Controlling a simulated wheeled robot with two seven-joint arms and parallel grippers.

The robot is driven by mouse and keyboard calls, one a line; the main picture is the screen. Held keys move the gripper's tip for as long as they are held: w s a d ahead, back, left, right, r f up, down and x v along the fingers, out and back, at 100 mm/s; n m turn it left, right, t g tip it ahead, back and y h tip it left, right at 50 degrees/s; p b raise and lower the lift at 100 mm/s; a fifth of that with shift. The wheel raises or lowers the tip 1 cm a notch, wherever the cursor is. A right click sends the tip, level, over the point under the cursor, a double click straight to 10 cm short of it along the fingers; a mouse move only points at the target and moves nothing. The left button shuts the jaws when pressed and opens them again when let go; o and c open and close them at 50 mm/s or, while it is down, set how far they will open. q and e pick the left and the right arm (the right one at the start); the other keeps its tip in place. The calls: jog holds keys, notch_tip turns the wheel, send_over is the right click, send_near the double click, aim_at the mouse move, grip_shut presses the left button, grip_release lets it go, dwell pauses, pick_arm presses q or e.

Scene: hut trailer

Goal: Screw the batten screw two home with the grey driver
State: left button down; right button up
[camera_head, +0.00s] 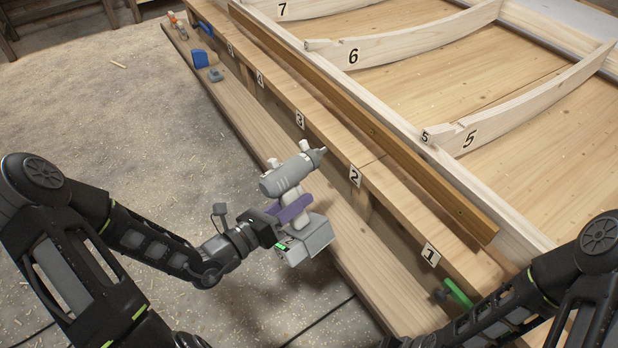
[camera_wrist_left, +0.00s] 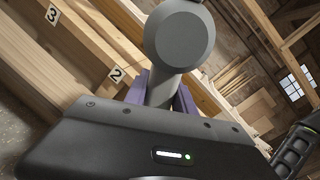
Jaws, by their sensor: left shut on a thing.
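The grey driver (camera_head: 285,178) is held upright in my left gripper (camera_head: 290,211), whose purple fingers are shut around its handle. Its pointed nose aims right, towards the bench near label 2, and is clear of the wood. In the left wrist view the round rear end of the driver (camera_wrist_left: 180,36) fills the upper middle, between the purple fingers (camera_wrist_left: 163,92). The brown batten (camera_head: 355,118) lies lengthwise along the bench beside the pale rail. Small dark dots show on it, but I cannot tell which is screw two.
Number labels, such as label 2 (camera_head: 355,176) and label 1 (camera_head: 430,254), line the bench edge. Pale curved ribs (camera_head: 520,105) stand beyond the batten. A blue item (camera_head: 200,59) sits on the lower plank (camera_head: 262,132). A green clamp (camera_head: 457,293) is near my right arm.

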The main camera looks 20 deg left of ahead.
pick_arm(q)
jog(key=shift+d+f+b, duration=0.15)
jog(key=shift+f+b, duration=0.25)
jog(key=shift+f, duration=0.3)
jog(key=shift+w+f, duration=0.1)
jog(key=shift+f, duration=0.2)
jog(key=w+a+f+m+g+h+b, duration=0.15)
jog(key=w+a+f+m+b, duration=0.25)
jog(key=w+f+m+b, duration=0.85)
jog(key=w+r+m+h+b, duration=0.1)
jog(key=w+r+b, duration=0.4)
jog(key=b, duration=0.3)
jog(key=shift+w+r+m+b, duration=0.35)
jog(key=shift+w+r+b, duration=0.05)
jog(key=shift+r, duration=0.4)
jog(key=shift+g, duration=0.25)
